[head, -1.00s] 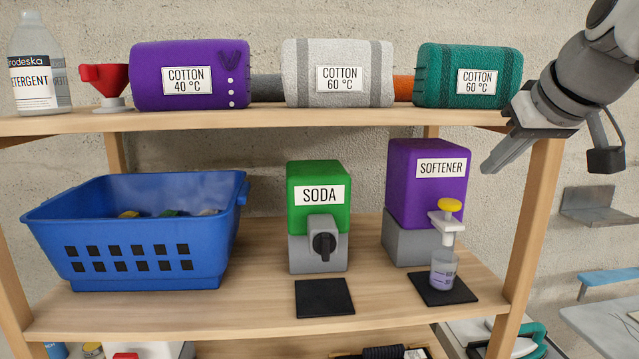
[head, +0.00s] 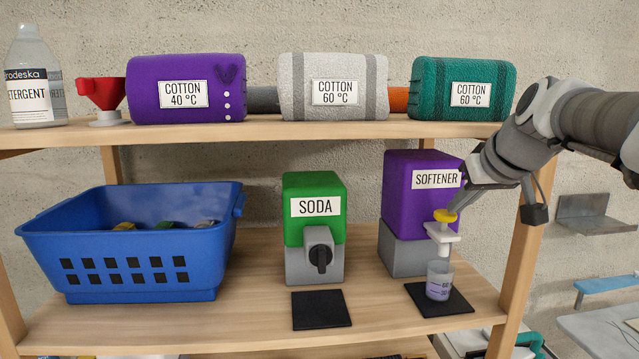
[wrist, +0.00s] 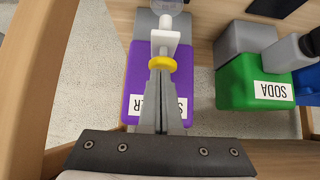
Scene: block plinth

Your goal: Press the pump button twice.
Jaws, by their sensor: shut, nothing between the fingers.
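The softener dispenser (head: 408,205) is a purple block on a grey base, with a white spout (head: 441,233) at its front right. The yellow pump button (head: 445,216) sits on top of the spout and also shows in the wrist view (wrist: 153,63). A clear measuring cup (head: 439,281) stands upright under the spout on a black mat (head: 462,303). My gripper (head: 457,208) is shut and empty, reaching in from the upper right. Its fingertips (wrist: 162,70) are right at the button; I cannot tell whether they touch it. The fingers cover part of the SOFTENER label in the wrist view.
A green soda dispenser (head: 314,211) with a dark knob stands to the left, an empty black mat (head: 321,310) before it. A blue basket (head: 130,245) is further left. The upper shelf (head: 300,131) and right post (head: 521,260) are close to my arm.

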